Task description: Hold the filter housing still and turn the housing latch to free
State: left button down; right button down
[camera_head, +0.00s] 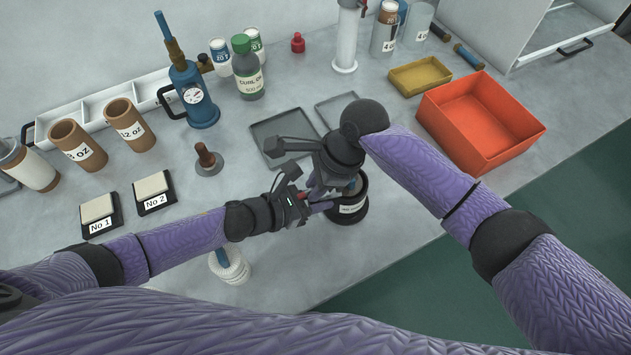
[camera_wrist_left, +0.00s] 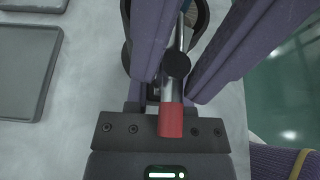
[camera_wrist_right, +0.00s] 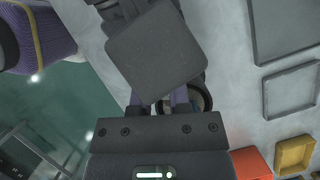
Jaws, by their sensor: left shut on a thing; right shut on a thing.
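The filter housing (camera_head: 350,209) is a dark round body with a white label, upright near the table's front edge. Its rim also shows in the left wrist view (camera_wrist_left: 127,58). The housing latch (camera_wrist_left: 171,121) is a silver bar with a black knob and a red end, reaching from the housing over my left gripper's palm. The exact contacts are partly hidden.
Grey trays (camera_head: 283,137) lie behind my grippers. An orange bin (camera_head: 480,122) and a yellow tray (camera_head: 420,76) stand to the right. The table's front edge is near the housing.

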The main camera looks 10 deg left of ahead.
jog(key=shift+s+f, duration=0.15)
jog(key=shift+s, duration=0.05)
dwell(0.7)
jog(key=c, duration=0.9)
grip_release()
jog(key=o, duration=0.8)
jog(key=shift+w, duration=0.1)
jog(key=shift+r, duration=0.2)
jog(key=v, duration=1.1)
jog(key=shift+w+d+r, duration=0.2)
jog(key=shift+d+r, duration=0.05)
jog(key=shift+r, duration=0.1)
